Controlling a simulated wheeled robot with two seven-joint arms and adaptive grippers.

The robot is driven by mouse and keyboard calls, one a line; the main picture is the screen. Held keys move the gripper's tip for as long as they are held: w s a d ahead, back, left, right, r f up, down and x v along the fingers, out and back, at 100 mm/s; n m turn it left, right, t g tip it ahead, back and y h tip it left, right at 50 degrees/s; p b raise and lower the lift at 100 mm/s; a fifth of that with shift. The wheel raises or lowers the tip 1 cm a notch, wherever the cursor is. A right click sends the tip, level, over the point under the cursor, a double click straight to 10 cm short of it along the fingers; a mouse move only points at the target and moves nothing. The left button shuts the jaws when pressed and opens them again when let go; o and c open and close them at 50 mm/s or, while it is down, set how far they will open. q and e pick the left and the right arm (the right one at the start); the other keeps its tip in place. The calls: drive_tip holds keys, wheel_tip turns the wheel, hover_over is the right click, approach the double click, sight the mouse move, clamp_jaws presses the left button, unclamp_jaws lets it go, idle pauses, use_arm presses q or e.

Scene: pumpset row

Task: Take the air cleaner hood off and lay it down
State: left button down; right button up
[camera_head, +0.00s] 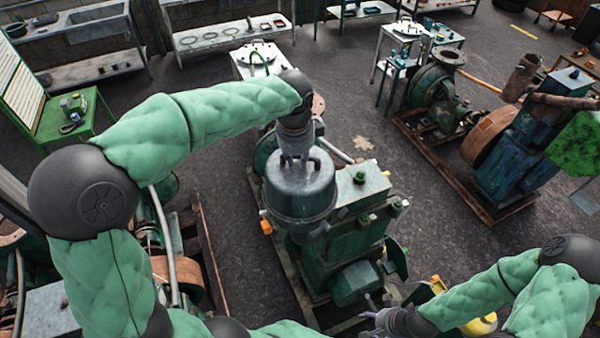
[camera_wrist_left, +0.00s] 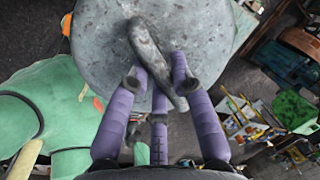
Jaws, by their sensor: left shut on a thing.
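The air cleaner hood (camera_head: 302,196) is a round grey metal cap with a bar handle on top. It shows over the green engine (camera_head: 352,238) in the head view; I cannot tell whether it rests there or hangs just above. My left gripper (camera_head: 293,160) points down onto it and is shut on its handle. In the left wrist view, the fingers (camera_wrist_left: 160,78) close around the handle (camera_wrist_left: 148,45), with the hood's grey top (camera_wrist_left: 95,50) behind. My right gripper (camera_head: 374,309) is low in the head view, away from the hood; its fingers are too small to judge.
A green table (camera_head: 95,108) stands at the left. Grey benches (camera_head: 230,35) line the back. A rusty pump set (camera_head: 440,100) stands on a skid at the right, and another set lies under my left arm. Dark floor (camera_head: 385,150) is free between the middle and right sets.

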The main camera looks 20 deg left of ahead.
use_arm(q)
drive_tip(key=shift+r+p, duration=0.75)
drive_tip(key=shift+r, duration=0.35)
drive_tip(key=shift+r+p, duration=0.35)
drive_tip(key=shift+r, duration=0.1)
drive_tip(key=c, duration=2)
unclamp_jaws()
drive_tip(key=shift+w, duration=0.1)
clamp_jaws()
